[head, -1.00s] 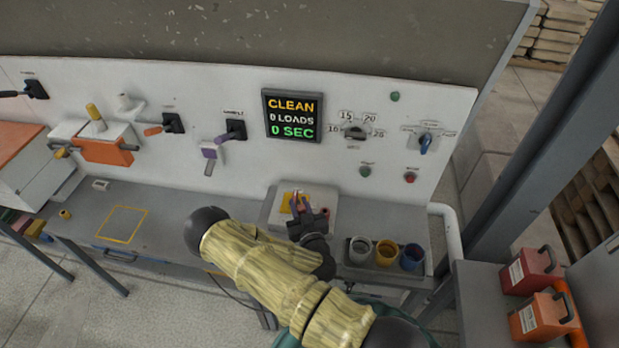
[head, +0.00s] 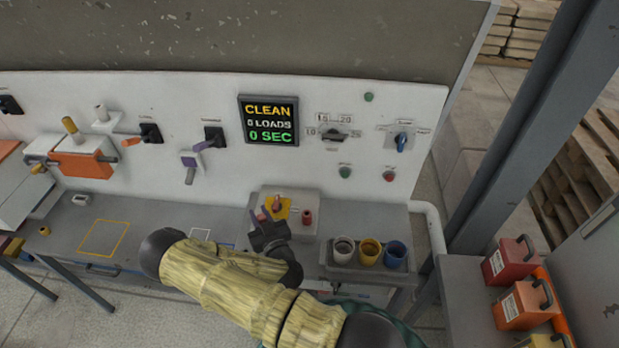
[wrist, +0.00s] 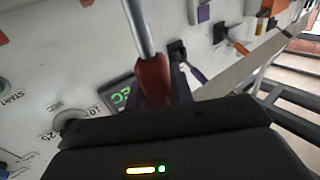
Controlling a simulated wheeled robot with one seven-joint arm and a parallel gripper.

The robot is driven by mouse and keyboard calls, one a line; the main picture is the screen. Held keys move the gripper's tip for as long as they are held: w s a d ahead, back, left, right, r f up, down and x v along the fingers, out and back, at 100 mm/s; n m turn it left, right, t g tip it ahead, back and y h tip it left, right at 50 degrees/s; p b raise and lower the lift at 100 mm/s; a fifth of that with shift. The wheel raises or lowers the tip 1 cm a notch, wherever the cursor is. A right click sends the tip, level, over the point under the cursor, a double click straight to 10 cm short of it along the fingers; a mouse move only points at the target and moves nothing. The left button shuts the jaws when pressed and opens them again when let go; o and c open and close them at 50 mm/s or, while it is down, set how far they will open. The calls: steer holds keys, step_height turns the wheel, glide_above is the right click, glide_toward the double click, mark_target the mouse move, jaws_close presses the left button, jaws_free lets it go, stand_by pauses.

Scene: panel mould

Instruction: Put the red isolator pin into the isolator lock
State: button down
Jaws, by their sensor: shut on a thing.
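My gripper (head: 270,214) is shut on the red isolator pin; in the wrist view the pin's red grip (wrist: 153,80) is between the jaws and its bare metal shaft runs up out of the picture. In the head view my gripper is over the front left of a pale grey box (head: 308,202) on the bench, which bears a yellow plate (head: 287,205) and red parts. I take this box for the isolator lock. A red post (head: 307,217) stands on its right side, clear of my gripper. The jaws partly hide the plate, and I cannot tell whether the pin touches it.
The white panel behind carries a display (head: 268,120), a dial (head: 333,135), a blue switch (head: 402,141) and levers, including a purple one (head: 190,163). A tray with three cups (head: 369,252) stands right of the box. The bench (head: 160,215) is largely clear to the left.

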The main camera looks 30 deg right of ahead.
steer(key=d+r+m+g+h+b, duration=0.3)
steer(key=d+m+g+h+b, duration=0.2)
steer(key=d+h, duration=0.3)
steer(key=d+r+m+g+h+b, duration=0.4)
steer(key=d+m+g+h+b, duration=0.1)
steer(key=d+m+h+b, duration=0.2)
steer(key=shift+w+d+r+m+h, duration=0.2)
steer(key=shift+d+r+m+h, duration=0.15)
steer(key=shift+d, duration=0.5)
steer(key=shift+f, duration=0.15)
steer(key=shift+f+b, duration=2.45)
steer(key=shift+f, duration=0.45)
steer(key=shift+s+a, duration=0.15)
steer(key=shift+f+b, duration=2.45)
steer(key=shift+f, duration=0.35)
steer(key=c, duration=1.1)
jaws_free()
